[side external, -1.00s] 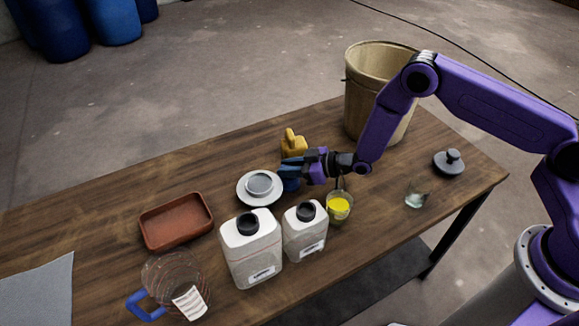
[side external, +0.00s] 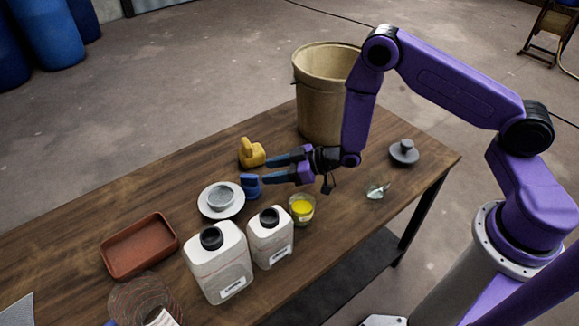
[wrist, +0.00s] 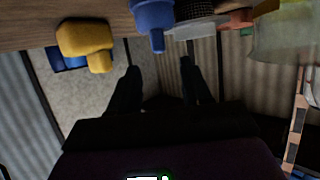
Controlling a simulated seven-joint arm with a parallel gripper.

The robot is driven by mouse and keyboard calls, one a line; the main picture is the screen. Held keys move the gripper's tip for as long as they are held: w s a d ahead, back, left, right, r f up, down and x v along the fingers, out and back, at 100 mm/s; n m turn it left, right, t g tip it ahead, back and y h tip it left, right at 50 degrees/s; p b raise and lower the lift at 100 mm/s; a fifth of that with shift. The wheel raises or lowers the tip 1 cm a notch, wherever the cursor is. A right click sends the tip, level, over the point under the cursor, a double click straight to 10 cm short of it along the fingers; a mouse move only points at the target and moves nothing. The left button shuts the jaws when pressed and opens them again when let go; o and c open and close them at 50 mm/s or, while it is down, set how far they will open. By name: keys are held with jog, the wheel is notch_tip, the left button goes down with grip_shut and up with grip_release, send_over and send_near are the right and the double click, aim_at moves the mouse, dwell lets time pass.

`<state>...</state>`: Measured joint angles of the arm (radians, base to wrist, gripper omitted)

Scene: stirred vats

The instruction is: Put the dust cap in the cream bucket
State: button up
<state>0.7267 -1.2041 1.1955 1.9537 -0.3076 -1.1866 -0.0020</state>
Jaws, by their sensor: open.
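No part is plainly marked as the dust cap. The likeliest are a yellow knobbed piece (side external: 252,153) and a blue knobbed piece (side external: 251,185), both on the wooden table. They also show in the wrist view, yellow (wrist: 85,38) at upper left and blue (wrist: 153,20) at top centre. My gripper (side external: 266,169) is level, open and empty. Its fingers point left, just right of the blue piece and apart from it. In the wrist view, both fingers (wrist: 158,80) sit below the blue piece.
A white saucer with a grey dish (side external: 221,198) lies left of the blue piece. Two white jugs (side external: 217,265) and a glass of yellow liquid (side external: 302,208) stand in front. A terracotta tray (side external: 139,247) is left. A grey knobbed lid (side external: 404,151) and small glass (side external: 377,187) are right.

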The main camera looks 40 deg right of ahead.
jog(key=s+r+n+g+h, duration=0.2)
jog(key=s+r+g+h, duration=0.25)
jog(key=s+r, duration=0.8)
jog(key=s+d+r+g+h, duration=0.1)
jog(key=s+d+r, duration=0.2)
jog(key=s, duration=0.3)
jog(key=s+d+r+n+g+h, duration=0.1)
jog(key=s+d+r+g+h, duration=0.1)
jog(key=s+d, duration=0.3)
jog(key=s+d+r+g+h, duration=0.1)
jog(key=s+d+r, duration=0.2)
jog(key=s, duration=0.6)
jog(key=shift+d+r+g, duration=0.3)
jog(key=shift+d+g, duration=0.05)
jog(key=shift+d, duration=0.1)
jog(key=o, duration=0.5)
jog(key=shift+s+d+r+n+h, duration=0.1)
jog(key=shift+s+d+n+h, duration=0.25)
jog(key=shift+s, duration=0.15)
jog(key=shift+o, duration=1.2)
jog(key=shift+s+d, duration=0.1)
